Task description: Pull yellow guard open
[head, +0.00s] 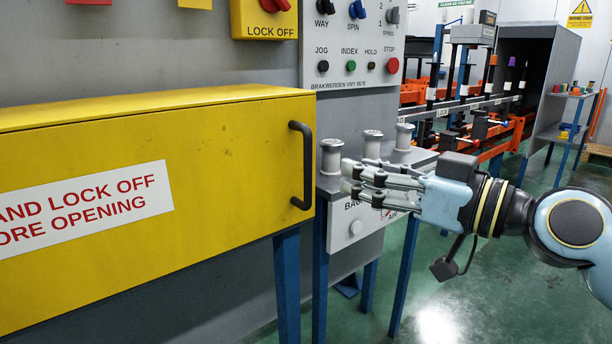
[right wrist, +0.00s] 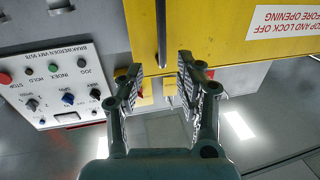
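The yellow guard (head: 230,150) fills the left of the head view, a long box-shaped cover with a red-lettered white label. Its black vertical handle (head: 307,165) is on the right end of its front face. My right gripper (head: 350,178) points left at the handle, a short way to its right in the head view. In the right wrist view, the two fingers (right wrist: 158,82) are spread with nothing between them. The handle (right wrist: 161,32) shows beyond the fingertips, roughly in line with the gap, against the guard (right wrist: 225,30). My left gripper is not in view.
Metal spindles (head: 372,143) stand on a grey ledge behind my right fingers. A control panel (head: 353,45) with knobs and buttons is above the guard's right end. Blue legs (head: 288,290) stand below. Green floor (head: 480,290) is open at lower right.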

